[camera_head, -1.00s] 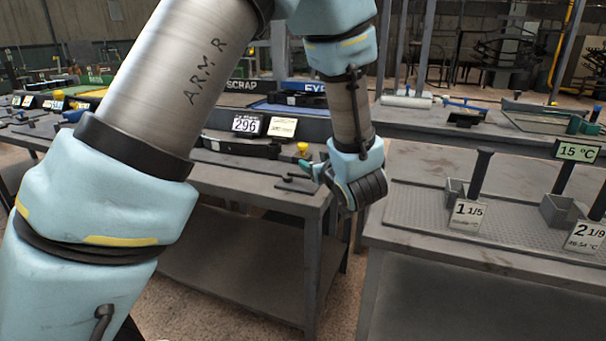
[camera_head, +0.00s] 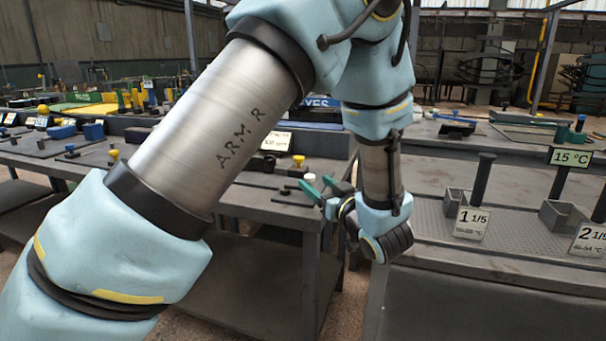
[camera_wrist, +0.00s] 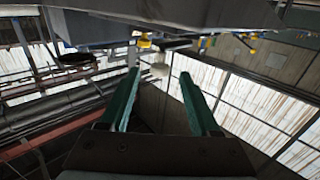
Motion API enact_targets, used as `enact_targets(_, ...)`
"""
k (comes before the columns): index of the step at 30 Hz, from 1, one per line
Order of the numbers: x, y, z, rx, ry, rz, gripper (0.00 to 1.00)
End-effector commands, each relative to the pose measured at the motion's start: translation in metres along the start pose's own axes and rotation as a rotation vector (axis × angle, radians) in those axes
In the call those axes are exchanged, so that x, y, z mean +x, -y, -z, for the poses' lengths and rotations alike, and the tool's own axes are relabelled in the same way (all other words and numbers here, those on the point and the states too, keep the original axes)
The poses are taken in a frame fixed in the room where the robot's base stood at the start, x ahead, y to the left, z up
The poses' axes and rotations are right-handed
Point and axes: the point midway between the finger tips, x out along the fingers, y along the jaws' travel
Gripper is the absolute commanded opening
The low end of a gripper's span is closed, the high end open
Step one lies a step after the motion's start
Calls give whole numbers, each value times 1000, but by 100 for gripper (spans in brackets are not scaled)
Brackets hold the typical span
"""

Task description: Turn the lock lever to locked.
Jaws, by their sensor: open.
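My gripper (camera_head: 316,184) has two green fingers, spread apart with nothing between them. It hangs over the front right corner of the left bench, pointing left. In the wrist view my gripper (camera_wrist: 159,73) also shows open and empty, with the picture strongly tilted. A small yellow knob (camera_head: 298,160) on a dark fitting stands on the bench just behind and left of the fingertips, apart from them in the picture. I cannot tell whether it belongs to the lock lever. No lever is clear enough to read its position; my arm covers part of the bench.
The left bench (camera_head: 262,205) carries dark fixtures and small blue and yellow parts. A narrow gap separates the benches.

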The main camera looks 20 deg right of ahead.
Motion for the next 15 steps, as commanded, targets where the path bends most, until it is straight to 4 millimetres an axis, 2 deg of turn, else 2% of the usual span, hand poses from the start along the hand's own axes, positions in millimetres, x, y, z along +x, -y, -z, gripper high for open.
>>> enact_targets(3, 25, 2, 1, 1, 0, 4, 63)
enact_targets(7, 47, 1, 1, 1, 0, 2, 63)
enact_targets(15, 72, 0, 0, 0, 1, 0, 63)
